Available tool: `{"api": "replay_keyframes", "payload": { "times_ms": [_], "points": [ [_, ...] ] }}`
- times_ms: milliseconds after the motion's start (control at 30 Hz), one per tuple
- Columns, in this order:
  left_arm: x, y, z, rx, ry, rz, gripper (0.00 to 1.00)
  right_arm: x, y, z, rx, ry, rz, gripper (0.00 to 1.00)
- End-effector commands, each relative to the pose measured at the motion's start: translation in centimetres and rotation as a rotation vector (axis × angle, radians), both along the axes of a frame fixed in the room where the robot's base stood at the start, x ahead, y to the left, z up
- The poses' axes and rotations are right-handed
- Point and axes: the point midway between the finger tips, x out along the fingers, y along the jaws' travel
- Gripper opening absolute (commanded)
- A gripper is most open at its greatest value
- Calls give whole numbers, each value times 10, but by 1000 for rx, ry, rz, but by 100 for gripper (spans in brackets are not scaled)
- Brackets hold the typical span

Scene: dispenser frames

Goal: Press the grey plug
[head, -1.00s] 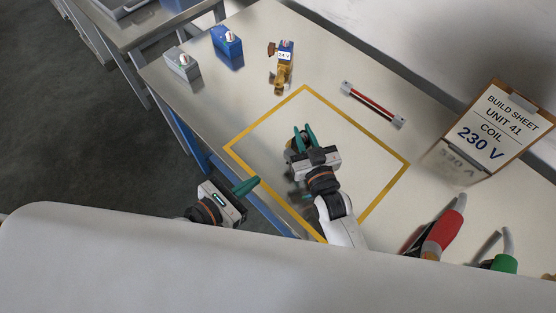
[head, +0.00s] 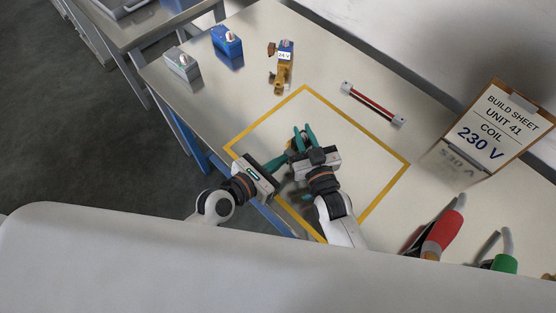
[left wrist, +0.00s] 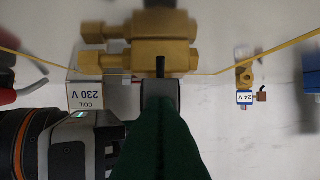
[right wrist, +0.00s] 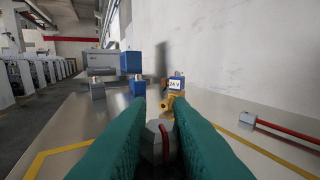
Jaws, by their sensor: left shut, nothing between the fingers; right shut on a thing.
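My right gripper (head: 304,133) is shut on a grey piece inside the yellow outline. In the right wrist view this grey piece (right wrist: 158,128) sits between the green fingers, with a dark red strip on it; it may be the grey plug. My left gripper (head: 276,163) is shut and empty, its tip beside the right fingers. In the left wrist view a dark grey block (left wrist: 160,95) with a black top piece shows just beyond the green fingertip, below a brass body (left wrist: 155,55). I cannot tell whether the tip touches it. The fingers hide much of the held work.
A grey block (head: 183,66) and a blue block (head: 227,42) stand at the back left. A 24 V brass valve (head: 281,75) stands behind the yellow outline (head: 360,130).

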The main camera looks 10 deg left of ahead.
Motion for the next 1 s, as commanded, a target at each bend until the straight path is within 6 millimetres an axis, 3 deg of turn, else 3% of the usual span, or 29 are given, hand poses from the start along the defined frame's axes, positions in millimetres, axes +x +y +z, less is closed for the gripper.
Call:
{"api": "replay_keyframes", "payload": {
  "times_ms": [267, 633, 767, 1000],
  "points": [
    [16, -11, 0, -2, -1, 2, 0, 0, 1, 0, 0, 1, 1, 0],
    [15, -9, 0, -1, -2, 2, 0, -2, 3, -1, 4, 3, 5, 0],
    [2, -1, -1, 0, 1, 1, 0, -2, 3, -1, 3, 4, 5, 0],
    [-42, 29, 8, 2, 3, -1, 0, -1, 1, -1, 0, 3, 2, 0]
  ]
}}
